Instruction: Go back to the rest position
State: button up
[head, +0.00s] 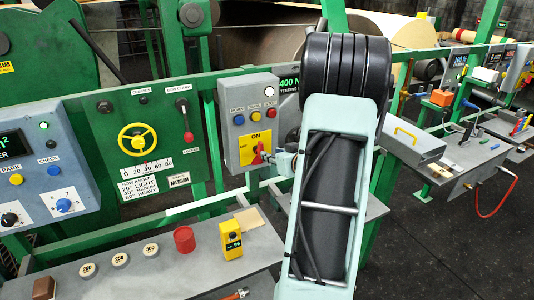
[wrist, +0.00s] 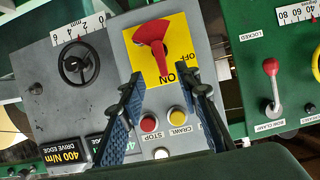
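My gripper (wrist: 163,78) is open and empty in the wrist view, its two blue-padded fingers spread apart. Ahead of the fingertips is a red switch handle (wrist: 150,33) on a yellow plate (wrist: 160,72) marked ON and OFF; no finger is seen gripping it. In the head view my gripper (head: 285,162) is small and partly hidden by my arm, just right of the same red handle (head: 259,153) on the grey control box (head: 246,94). My arm reaches forward across the middle of the head view.
A grey shelf (head: 120,284) below holds a red cylinder (head: 184,239), a yellow device (head: 231,240) and several round weights. Left of the box is a green panel with a yellow handwheel (head: 137,141) and a red-knobbed lever (head: 183,112). The dark floor (head: 440,255) at right is clear.

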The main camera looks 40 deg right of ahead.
jog(key=shift+v, duration=0.85)
